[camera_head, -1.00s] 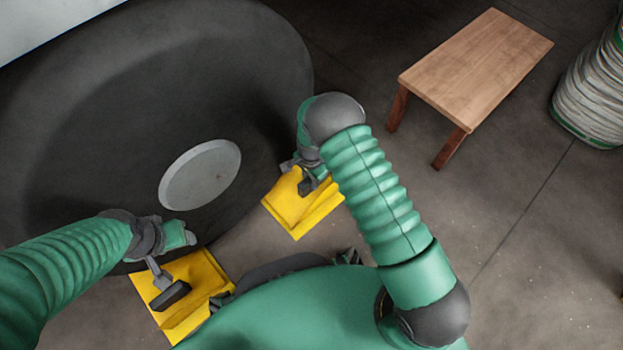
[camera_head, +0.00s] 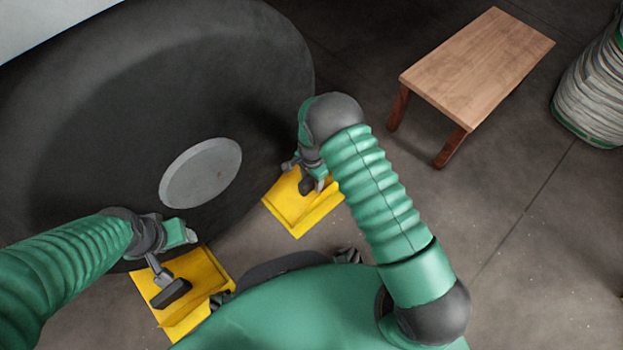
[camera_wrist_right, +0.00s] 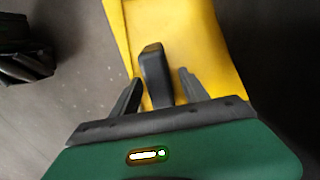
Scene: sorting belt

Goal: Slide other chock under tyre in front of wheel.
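A yellow chock with a dark handle (camera_wrist_right: 155,75) lies on the floor beside the right end of the big dark tyre (camera_head: 90,110). The right chock (camera_head: 298,217) has its far edge close to the tyre; contact is hard to judge. My right gripper (camera_head: 306,173) is over this chock. In the right wrist view, its fingers stand apart on either side of the handle, with a gap at the right finger. Another yellow chock (camera_head: 205,268) lies near the tyre's lower left, with a dark handle (camera_head: 172,293). My left gripper (camera_head: 160,258) is beside that handle; its grip is unclear.
A wooden bench (camera_head: 475,70) stands at the upper right, clear of my right arm. A large pale coil or drum (camera_head: 595,90) stands at the right edge. The grey floor (camera_head: 530,260) on the right is open.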

